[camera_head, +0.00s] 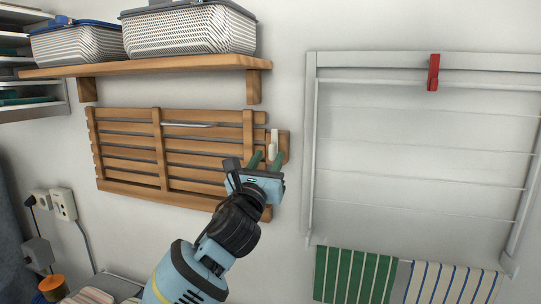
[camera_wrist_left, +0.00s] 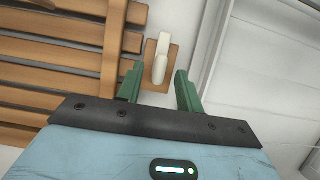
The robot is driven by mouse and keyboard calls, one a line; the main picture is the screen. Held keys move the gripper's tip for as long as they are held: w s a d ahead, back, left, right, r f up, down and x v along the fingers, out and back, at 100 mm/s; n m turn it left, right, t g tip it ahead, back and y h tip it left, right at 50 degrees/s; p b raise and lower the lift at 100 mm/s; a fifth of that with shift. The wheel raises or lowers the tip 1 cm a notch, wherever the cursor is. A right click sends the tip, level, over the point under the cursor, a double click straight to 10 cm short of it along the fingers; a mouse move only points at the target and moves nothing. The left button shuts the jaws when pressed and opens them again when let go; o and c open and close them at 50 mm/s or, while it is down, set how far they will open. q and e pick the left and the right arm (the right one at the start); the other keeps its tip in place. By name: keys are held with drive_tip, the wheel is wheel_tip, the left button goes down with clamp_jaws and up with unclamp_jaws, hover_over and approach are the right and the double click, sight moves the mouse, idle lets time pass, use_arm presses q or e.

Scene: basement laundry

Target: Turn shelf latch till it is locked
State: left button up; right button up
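The shelf latch (camera_head: 274,139) is a small cream lever on a wooden plate (camera_head: 284,147), fixed at the right edge of the slatted wooden shelf (camera_head: 160,180), which lies folded flat against the wall. The lever stands about vertical. In the left wrist view the latch (camera_wrist_left: 161,58) shows just ahead of my left gripper (camera_wrist_left: 160,80), its lower end around the gap between the green fingertips. The left gripper (camera_head: 266,160) is open, with no clear contact on the lever. In the head view its fingers cover the area just below the latch. My right gripper is not in view.
A fixed wooden shelf (camera_head: 170,66) above holds two lidded baskets. A white drying rack (camera_head: 311,150) with a red clip (camera_head: 433,72) hangs on the right, a green striped towel (camera_head: 352,277) below it. Wall outlets (camera_head: 63,204) are at left. Bare wall separates latch and rack.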

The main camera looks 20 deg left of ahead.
use_arm(q)
drive_tip(key=shift+x, duration=1.25)
clamp_jaws()
